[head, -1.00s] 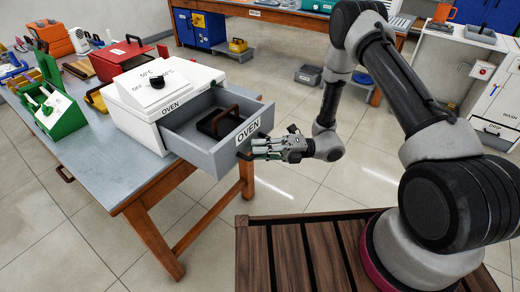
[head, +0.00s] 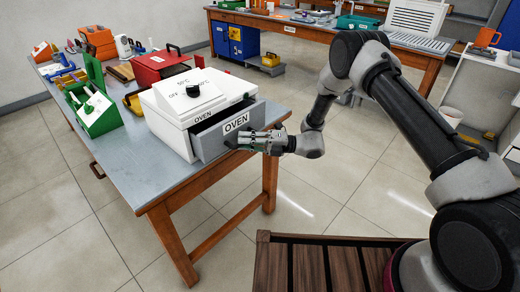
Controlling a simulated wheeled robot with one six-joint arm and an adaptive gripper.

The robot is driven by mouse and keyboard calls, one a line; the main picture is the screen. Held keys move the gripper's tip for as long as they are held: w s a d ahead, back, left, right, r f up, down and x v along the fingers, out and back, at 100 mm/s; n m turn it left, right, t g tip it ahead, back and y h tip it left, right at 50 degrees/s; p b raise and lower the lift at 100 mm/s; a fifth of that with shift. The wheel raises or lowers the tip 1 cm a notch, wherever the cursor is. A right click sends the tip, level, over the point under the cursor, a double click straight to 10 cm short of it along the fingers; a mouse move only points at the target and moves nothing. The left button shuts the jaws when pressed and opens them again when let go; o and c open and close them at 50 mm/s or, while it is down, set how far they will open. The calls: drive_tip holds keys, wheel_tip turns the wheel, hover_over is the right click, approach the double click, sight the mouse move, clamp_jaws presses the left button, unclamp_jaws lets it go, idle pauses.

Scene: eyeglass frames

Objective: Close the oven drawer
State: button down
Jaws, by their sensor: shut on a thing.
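The white oven (head: 165,112) sits on the grey-topped workbench, with a black knob on its sloped top. Its grey drawer (head: 213,145), labelled OVEN, sticks out a short way at the front right. A narrow dark gap shows above the drawer front, and its contents are mostly hidden. My gripper (head: 240,143) is at the lower part of the drawer front, shut on the drawer handle. The fingers largely hide the handle.
The workbench (head: 130,165) has bare top in front of the oven. A green holder (head: 97,112), a red box (head: 160,66) and a yellow tray stand beside and behind the oven. A wooden slatted platform (head: 315,262) is below my arm.

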sight(235, 137)
drive_tip(key=w+a, duration=0.2)
drive_tip(key=shift+a, duration=0.35)
drive_tip(key=c, duration=1.7)
unclamp_jaws()
drive_tip(key=shift+d, duration=0.1)
drive_tip(key=d, duration=0.4)
drive_tip(key=w+d+f, duration=0.1)
drive_tip(key=d, duration=0.6)
drive_tip(key=shift+w+d+f, duration=0.3)
drive_tip(key=shift+d+f, duration=0.05)
drive_tip(key=shift+f, duration=0.05)
